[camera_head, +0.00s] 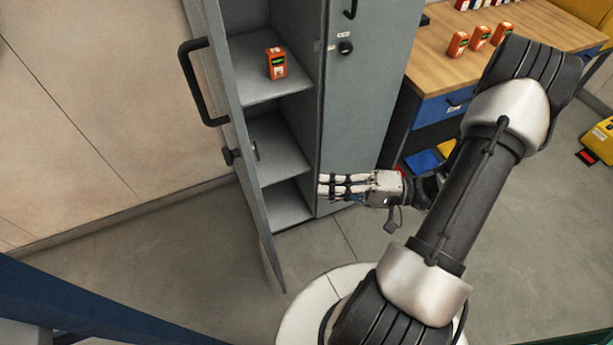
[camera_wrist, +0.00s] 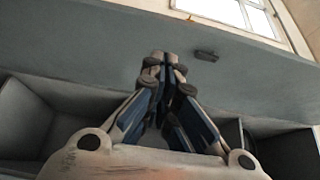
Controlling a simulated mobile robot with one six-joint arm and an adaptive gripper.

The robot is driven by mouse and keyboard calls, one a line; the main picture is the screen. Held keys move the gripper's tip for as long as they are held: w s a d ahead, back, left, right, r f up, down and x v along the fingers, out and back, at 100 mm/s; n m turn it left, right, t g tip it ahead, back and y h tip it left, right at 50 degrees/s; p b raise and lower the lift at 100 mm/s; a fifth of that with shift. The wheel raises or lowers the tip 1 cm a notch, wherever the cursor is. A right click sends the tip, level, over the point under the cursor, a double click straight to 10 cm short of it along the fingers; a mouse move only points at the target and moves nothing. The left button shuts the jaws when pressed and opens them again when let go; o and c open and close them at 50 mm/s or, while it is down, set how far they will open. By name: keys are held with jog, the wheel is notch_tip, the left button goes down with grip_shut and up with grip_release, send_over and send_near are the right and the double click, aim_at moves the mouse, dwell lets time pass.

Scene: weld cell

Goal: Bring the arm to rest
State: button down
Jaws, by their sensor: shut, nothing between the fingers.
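My gripper (camera_head: 322,187) shows in the head view in front of the lower part of a grey cabinet (camera_head: 368,100), pointing left toward its open side. Its fingers are together and hold nothing. In the wrist view my gripper (camera_wrist: 160,58) also has its fingertips meeting, with the grey open door (camera_wrist: 90,45) beyond them. My arm is bent, reaching from the lower middle up to the right and back to the gripper.
The cabinet door (camera_head: 222,95) stands open at the left. An orange device (camera_head: 276,63) stands on the upper shelf. A wooden-topped workbench (camera_head: 440,60) with several orange devices is at the right. A yellow case (camera_head: 600,140) lies at the far right. Floor left of the door is clear.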

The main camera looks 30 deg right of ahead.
jog(key=shift+s+d, duration=0.95)
jog(key=shift+s, duration=0.1)
